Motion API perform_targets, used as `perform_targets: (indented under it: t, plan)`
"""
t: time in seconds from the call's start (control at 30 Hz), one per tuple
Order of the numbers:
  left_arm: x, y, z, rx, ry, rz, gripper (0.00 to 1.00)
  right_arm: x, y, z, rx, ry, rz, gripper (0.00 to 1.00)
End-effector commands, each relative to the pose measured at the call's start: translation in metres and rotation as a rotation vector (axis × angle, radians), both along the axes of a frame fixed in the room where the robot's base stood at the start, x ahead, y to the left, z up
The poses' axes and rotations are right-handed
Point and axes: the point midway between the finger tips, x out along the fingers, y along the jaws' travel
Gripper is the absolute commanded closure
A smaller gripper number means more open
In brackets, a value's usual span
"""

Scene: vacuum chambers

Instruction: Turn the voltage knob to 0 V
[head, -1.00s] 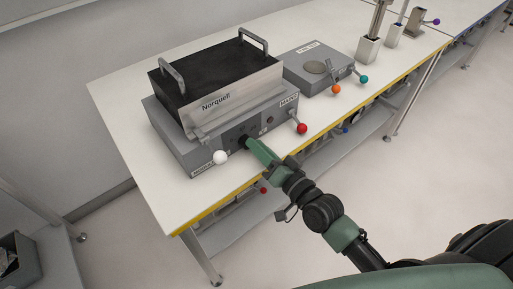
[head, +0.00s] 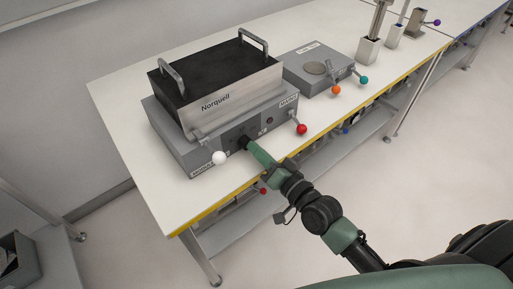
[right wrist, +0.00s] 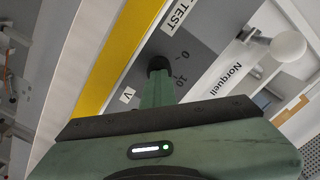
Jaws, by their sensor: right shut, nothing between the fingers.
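The voltage knob (head: 242,142) is a small black round knob on the front panel of the grey Norquell unit (head: 173,139). In the right wrist view the knob (right wrist: 158,63) shows at the tip of my fingers, with the printed marks 0 and 10 beside it and a V label near. My right gripper (head: 250,147) is shut and empty, its green fingers pointing at the knob's front. The fingers partly cover the knob, so I cannot read its pointer or tell whether they touch it. My left gripper is not in view.
A white-ball lever (head: 219,158) and a red-ball lever (head: 302,129) stick out of the unit on either side of the knob. A second grey unit (head: 318,70) stands to the right. The white table's (head: 128,110) front edge is yellow.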

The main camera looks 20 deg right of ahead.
Motion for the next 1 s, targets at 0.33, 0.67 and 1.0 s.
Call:
perform_targets:
  t: [0.33, 0.67, 1.0]
  plan:
    - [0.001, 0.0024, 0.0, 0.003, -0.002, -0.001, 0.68, 0.0031, 0.0026, 0.0049, 0.005, -0.01, 0.003, 1.0]
    - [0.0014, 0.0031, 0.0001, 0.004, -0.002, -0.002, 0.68, 0.0032, 0.0023, 0.0052, 0.005, -0.011, 0.002, 1.0]
    - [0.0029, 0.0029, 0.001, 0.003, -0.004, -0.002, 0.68, -0.0022, -0.0005, 0.0003, 0.001, 0.0, 0.0, 0.62]
